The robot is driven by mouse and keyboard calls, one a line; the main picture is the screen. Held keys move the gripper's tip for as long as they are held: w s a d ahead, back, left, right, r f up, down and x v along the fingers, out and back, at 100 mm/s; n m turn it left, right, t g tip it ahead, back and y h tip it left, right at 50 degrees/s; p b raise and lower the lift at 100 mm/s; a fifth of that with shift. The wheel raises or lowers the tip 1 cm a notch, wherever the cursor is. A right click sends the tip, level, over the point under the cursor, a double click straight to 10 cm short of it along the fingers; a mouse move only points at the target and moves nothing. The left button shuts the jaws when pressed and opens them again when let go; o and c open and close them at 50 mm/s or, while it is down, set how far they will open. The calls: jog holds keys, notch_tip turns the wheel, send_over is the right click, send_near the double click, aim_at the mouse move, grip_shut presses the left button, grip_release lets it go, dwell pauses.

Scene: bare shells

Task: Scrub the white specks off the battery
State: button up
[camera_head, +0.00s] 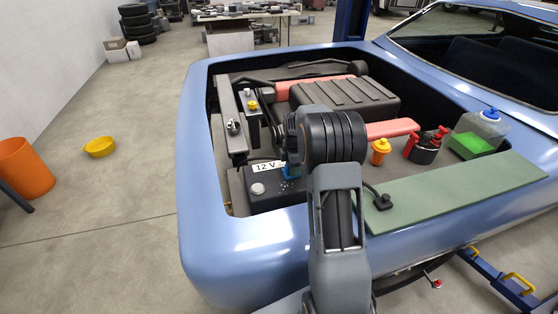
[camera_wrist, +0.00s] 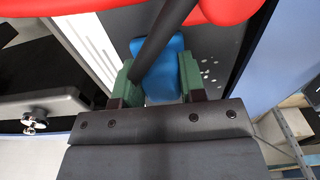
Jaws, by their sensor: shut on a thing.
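The battery (camera_head: 272,196) is a dark box with a white "12 V" label and a round grey terminal, in the front left of the car's engine bay. White specks show on its top near my gripper (camera_head: 291,172). In the wrist view, several white specks lie on the dark grey surface (camera_wrist: 214,47) right of the fingers. My gripper (camera_wrist: 158,84) is shut on a blue scrubbing tool (camera_wrist: 166,65), held between its green finger pads. The tool is over the battery top; whether it touches is hidden. A black rod crosses in front of the tool.
A green board (camera_head: 465,194) lies along the car's front edge. Right of my arm stand a yellow-capped filler (camera_head: 380,150), a black-and-red part (camera_head: 424,148) and a reservoir with green liquid (camera_head: 480,132). A black engine cover (camera_head: 345,98) lies behind.

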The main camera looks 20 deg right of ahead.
jog(key=shift+d+r+p, duration=0.15)
jog(key=shift+r+p, duration=0.2)
jog(key=shift+p, duration=0.05)
notch_tip(320, 180, up, 2)
jog(key=shift+r, duration=0.1)
jog(key=shift+r+p, duration=0.25)
jog(key=shift+p, duration=0.3)
jog(key=shift+r+p, duration=1.65)
jog(key=shift+r, duration=0.75)
